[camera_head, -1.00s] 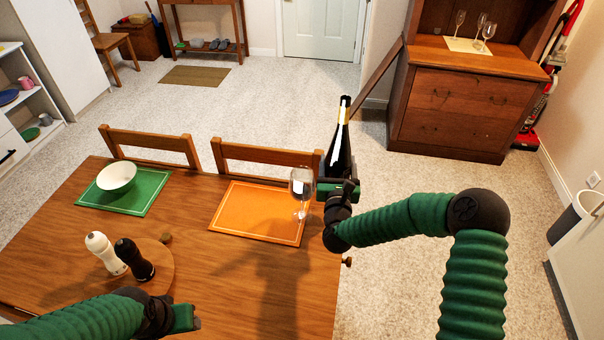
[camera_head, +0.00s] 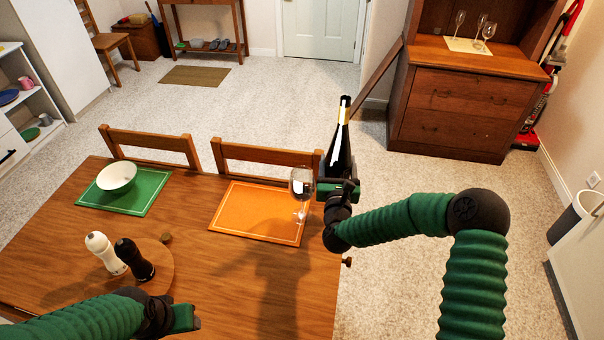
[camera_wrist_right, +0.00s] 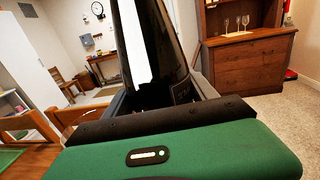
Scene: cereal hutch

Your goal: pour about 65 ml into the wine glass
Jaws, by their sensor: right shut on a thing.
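A dark wine bottle (camera_head: 340,144) with a pale label stands nearly upright in my right gripper (camera_head: 338,186), which is shut on its lower part. The bottle also shows close up in the right wrist view (camera_wrist_right: 153,45), its top out of frame. A clear wine glass (camera_head: 301,187) stands upright at the right edge of the orange placemat, just left of the bottle and my right gripper. I cannot tell whether it holds any liquid. My left gripper (camera_head: 188,318) is low over the near part of the table, and its fingers are not clear enough to read.
The wooden table (camera_head: 215,270) bears an orange placemat (camera_head: 250,213), a green placemat (camera_head: 110,203) with a white bowl (camera_head: 117,177), and a round board (camera_head: 160,280) with white (camera_head: 103,252) and black (camera_head: 132,258) mills. Chairs stand behind. More glasses (camera_head: 486,30) stand on the far hutch.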

